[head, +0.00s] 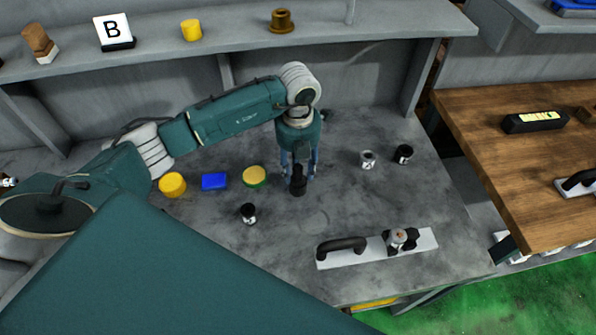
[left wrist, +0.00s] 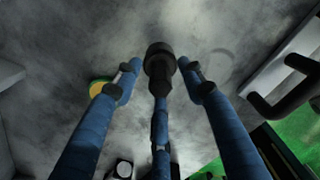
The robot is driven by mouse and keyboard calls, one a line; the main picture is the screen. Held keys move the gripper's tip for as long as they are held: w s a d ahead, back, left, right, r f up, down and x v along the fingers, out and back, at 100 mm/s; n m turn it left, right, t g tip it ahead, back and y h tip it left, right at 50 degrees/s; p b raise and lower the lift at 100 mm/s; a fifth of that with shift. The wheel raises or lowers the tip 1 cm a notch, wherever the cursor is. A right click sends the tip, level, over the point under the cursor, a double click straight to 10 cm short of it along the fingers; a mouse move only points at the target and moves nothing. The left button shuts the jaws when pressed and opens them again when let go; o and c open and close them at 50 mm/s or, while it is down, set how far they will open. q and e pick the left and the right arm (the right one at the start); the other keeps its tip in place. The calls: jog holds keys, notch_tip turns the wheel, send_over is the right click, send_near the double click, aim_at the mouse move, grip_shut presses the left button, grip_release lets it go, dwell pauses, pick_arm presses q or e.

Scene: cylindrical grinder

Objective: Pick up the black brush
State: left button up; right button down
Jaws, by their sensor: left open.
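A small dark upright object, which I take to be the black brush (head: 297,182), stands on the grey worktop, below and between the fingers of my left gripper (head: 300,174). In the left wrist view the dark round-topped brush (left wrist: 160,57) lies between the spread blue fingers of the left gripper (left wrist: 161,76). The two side fingers stand apart from it, with gaps on both sides. A third finger comes up from below and overlaps it; I cannot tell whether they touch. Its bristles cannot be made out. My right gripper is not in view.
Left of the brush are a yellow-green round pad (head: 254,176), a blue block (head: 214,181) and a yellow cylinder (head: 172,185). Small black containers (head: 249,213) (head: 403,154) and a grey one (head: 367,159) stand around. A long handled tool (head: 376,249) lies in front. A shelf (head: 235,45) runs behind.

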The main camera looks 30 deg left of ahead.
pick_arm(q)
jog(key=shift+f, duration=1)
jog(key=c, duration=0.8)
jog(key=shift+c, duration=0.3)
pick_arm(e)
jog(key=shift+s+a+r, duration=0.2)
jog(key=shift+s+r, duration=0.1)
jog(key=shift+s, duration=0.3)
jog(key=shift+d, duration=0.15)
pick_arm(q)
jog(key=shift+r, duration=0.1)
